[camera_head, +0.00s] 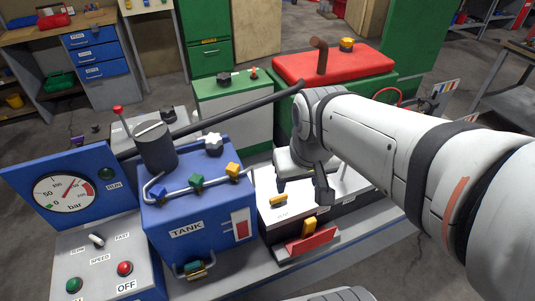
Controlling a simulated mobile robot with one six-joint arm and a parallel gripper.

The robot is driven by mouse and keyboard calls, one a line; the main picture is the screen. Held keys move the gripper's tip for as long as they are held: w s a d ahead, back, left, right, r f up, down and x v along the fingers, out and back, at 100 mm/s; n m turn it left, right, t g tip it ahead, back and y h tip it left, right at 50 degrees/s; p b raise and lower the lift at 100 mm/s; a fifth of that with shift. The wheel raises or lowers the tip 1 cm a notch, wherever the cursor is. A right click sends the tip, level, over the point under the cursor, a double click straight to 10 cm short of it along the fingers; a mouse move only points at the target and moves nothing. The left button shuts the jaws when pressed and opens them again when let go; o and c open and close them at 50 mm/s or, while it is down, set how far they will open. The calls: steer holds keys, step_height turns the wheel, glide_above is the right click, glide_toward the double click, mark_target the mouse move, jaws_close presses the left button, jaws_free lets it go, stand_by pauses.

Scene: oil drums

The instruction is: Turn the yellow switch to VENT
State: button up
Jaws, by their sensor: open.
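A small yellow handle (278,201) lies flat on the white top of a box right of the blue TANK unit. Small lettering beside it is too small to read. A second yellow piece (308,228) stands upright at a red plate on the box's front. I cannot tell which of the two is the yellow switch, and I see no readable VENT mark. My gripper (303,192) is open above the box, its fingers pointing down. Its left finger is just above the flat yellow handle; contact cannot be told. The gripper and arm hide part of the box top.
The blue TANK unit (188,232) carries a dark cylinder, pipes and coloured knobs. A gauge panel (65,190) and a box with SPEED and OFF controls (103,262) stand left. A dark bar (235,119) slants behind. A red-topped green cabinet (335,64) stands behind.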

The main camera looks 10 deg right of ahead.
steer(key=o, duration=0.4)
steer(key=shift+n+g, duration=0.5)
steer(key=shift+g, duration=0.4)
steer(key=w+f+b, duration=0.1)
steer(key=w+f, duration=0.2)
steer(key=w, duration=0.1)
steer(key=w+f+b, duration=0.1)
steer(key=w+f, duration=0.3)
steer(key=shift+a+b, duration=0.1)
steer(key=shift+b, duration=0.3)
steer(key=shift+c, duration=0.2)
steer(key=n+g+b, duration=0.1)
steer(key=b, duration=0.1)
glide_above(279, 197)
step_height(279, 197, down, 8)
step_height(279, 197, down, 8)
steer(key=shift+w+r, duration=0.1)
